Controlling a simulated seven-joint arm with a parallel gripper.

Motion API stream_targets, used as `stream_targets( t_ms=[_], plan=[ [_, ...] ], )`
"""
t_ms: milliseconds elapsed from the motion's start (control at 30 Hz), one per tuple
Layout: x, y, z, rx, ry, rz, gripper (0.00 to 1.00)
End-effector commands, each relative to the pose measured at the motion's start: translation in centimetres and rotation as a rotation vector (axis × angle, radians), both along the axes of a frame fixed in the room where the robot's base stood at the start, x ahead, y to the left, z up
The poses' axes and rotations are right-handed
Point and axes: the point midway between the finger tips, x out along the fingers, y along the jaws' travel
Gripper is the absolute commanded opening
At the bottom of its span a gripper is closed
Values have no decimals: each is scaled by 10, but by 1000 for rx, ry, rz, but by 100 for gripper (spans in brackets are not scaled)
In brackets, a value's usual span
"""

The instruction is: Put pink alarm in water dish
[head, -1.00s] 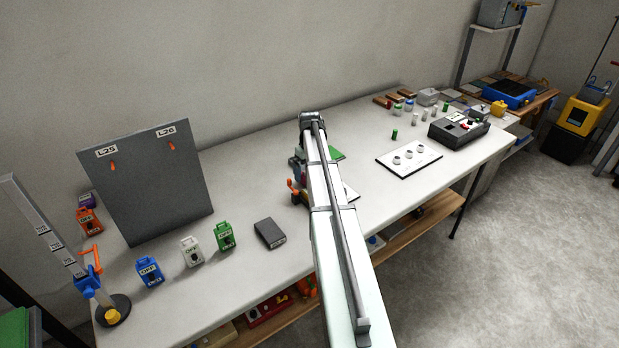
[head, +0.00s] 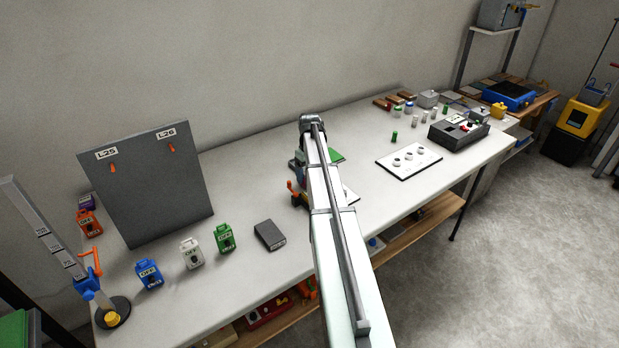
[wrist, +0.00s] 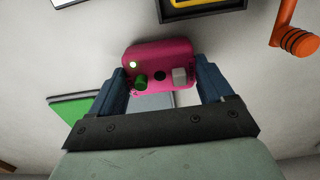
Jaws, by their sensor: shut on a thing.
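The pink alarm (wrist: 178,56) is a pink box with a green knob, a grey square button and a small lit lamp. In the wrist view it sits between the two blue fingers of my gripper (wrist: 160,74), which are shut on it. In the head view my own arm hides the alarm and most of the gripper. I cannot tell for sure which thing is the water dish. A dark tray-like thing with a yellow inner edge (wrist: 204,8) shows partly at the top of the wrist view, just beyond the alarm.
An orange crank handle (wrist: 296,40) stands close to the right in the wrist view. A green flat piece (wrist: 75,108) lies at left. In the head view, a grey box (head: 270,235) and a green switch box (head: 226,238) stand left of my arm. A white board (head: 410,160) lies right.

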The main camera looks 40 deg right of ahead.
Motion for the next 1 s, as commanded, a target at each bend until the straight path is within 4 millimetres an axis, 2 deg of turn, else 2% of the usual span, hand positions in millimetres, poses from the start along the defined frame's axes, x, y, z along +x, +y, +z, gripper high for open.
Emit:
stream_targets(
  t_ms=[167, 600, 767, 1000],
  plan=[
    [0, 0, 8, 0, -1, 0, 40],
    [1, 0, 77, -1, -2, 0, 40],
    [2, 0, 93, 0, -1, 0, 40],
    [28, -15, 103, 1, 2, 1, 40]
  ],
)
